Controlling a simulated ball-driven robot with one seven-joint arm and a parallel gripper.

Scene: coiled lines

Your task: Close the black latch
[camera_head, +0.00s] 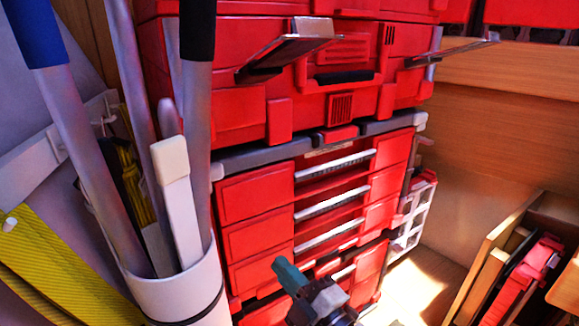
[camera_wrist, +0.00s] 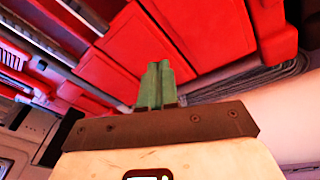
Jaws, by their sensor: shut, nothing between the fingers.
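The upper red toolbox (camera_head: 240,110) has two latch flaps standing out from its front. The left latch (camera_head: 285,52) is dark with a bright metallic top and sticks out toward me, raised open. The right latch (camera_head: 452,52) also sticks out from the box. I cannot tell which one is meant by the black latch. My gripper (camera_head: 285,268) is in front of the lower drawers, well below both latches and touching neither. In the wrist view its green fingers (camera_wrist: 155,84) are together and empty. No latch can be clearly made out in the wrist view.
A white bin (camera_head: 185,295) with several long poles stands close at the left, partly covering the toolbox's left side. Red drawers (camera_head: 255,195) with pale handles are below the box. A wooden crate (camera_head: 490,245) is at the right. Coiled dark line (camera_wrist: 245,82) shows in the wrist view.

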